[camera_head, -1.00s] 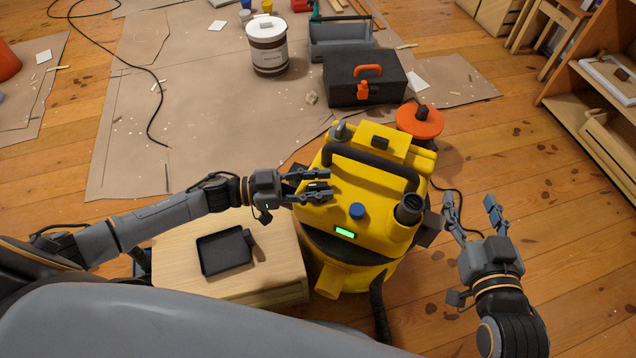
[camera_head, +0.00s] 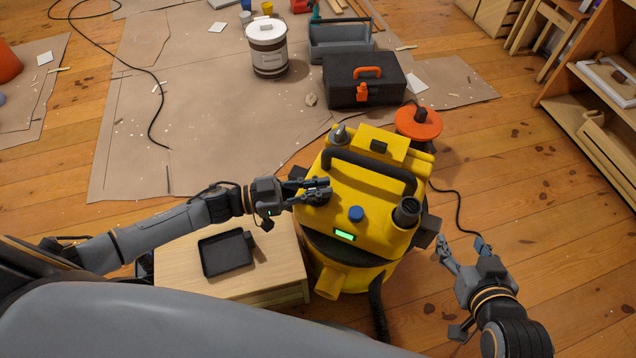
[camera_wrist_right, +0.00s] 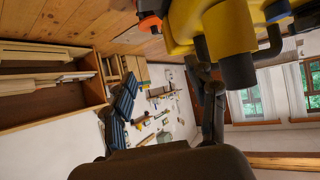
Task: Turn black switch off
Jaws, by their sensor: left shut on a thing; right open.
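The yellow vacuum (camera_head: 385,220) stands on the floor in front of me, with a black carry handle, a blue knob (camera_head: 356,213) and a lit green display (camera_head: 344,235). My left gripper (camera_head: 328,187) is at the left of its top, fingers shut on a dark knob, apparently the black switch (camera_head: 319,200); the fingers partly hide it, so its setting cannot be told. Another small black part (camera_head: 378,146) sits on the vacuum's rear box. My right gripper (camera_head: 463,243) is open and empty, right of the vacuum. The right wrist view shows the vacuum (camera_wrist_right: 225,30) at the top.
A low wooden box (camera_head: 275,262) with a black tray (camera_head: 226,254) stands left of the vacuum. Behind it are an orange disc (camera_head: 419,122), a black toolbox (camera_head: 364,92) and a white-lidded bucket (camera_head: 268,55). A cable runs on the floor at right. A shelf (camera_head: 595,95) stands far right.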

